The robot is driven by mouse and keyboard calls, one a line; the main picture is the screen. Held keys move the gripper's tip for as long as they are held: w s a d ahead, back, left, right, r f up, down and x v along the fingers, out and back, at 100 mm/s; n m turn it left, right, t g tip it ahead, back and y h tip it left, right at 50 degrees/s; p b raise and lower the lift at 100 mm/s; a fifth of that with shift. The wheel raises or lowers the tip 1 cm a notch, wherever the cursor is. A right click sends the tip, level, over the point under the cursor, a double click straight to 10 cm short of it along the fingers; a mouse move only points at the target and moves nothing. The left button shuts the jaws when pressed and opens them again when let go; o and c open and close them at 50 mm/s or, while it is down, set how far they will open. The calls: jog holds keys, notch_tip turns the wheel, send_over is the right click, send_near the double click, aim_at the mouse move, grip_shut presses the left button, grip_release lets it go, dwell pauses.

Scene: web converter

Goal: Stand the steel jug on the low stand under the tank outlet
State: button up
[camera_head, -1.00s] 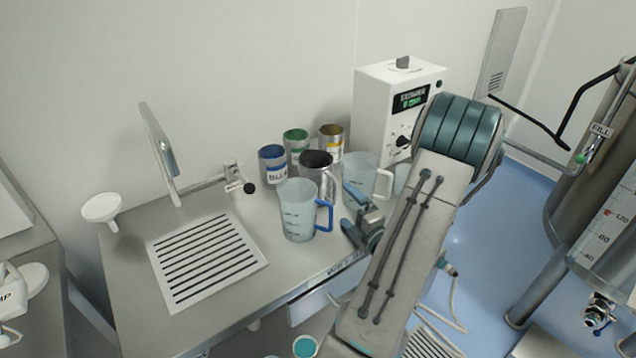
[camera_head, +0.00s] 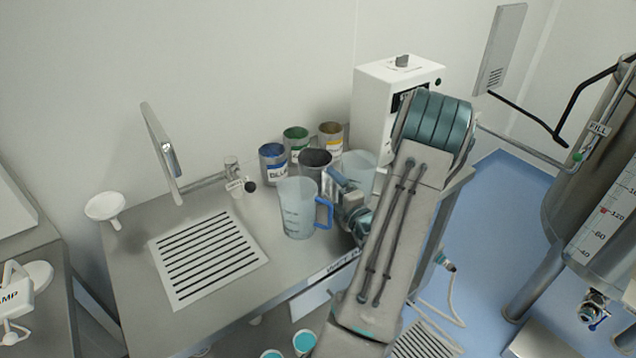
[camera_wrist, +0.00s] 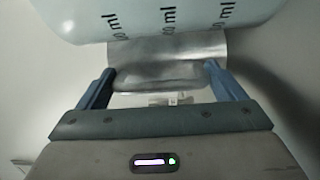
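The steel jug (camera_head: 325,180), with a dark open top, stands on the steel bench among other vessels. My gripper (camera_head: 338,180) is close at its right side; the arm partly hides this. In the wrist view my gripper's (camera_wrist: 160,72) fingers are wide apart, one on each side of a shiny metal part of the jug (camera_wrist: 165,48). I cannot tell whether they touch it. The tank (camera_head: 590,190) stands at the right, its outlet valve (camera_head: 594,308) low on its front. A flat steel surface (camera_head: 548,343), seemingly the low stand, shows below, cut off by the frame.
A clear plastic jug with a blue handle (camera_head: 298,210) stands just in front of the steel jug; another clear jug (camera_head: 358,172) is behind my gripper.

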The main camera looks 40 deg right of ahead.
jog(key=c, duration=0.5)
jog(key=shift+r, duration=0.1)
jog(key=shift+r, duration=0.1)
jog(key=shift+r, duration=4.85)
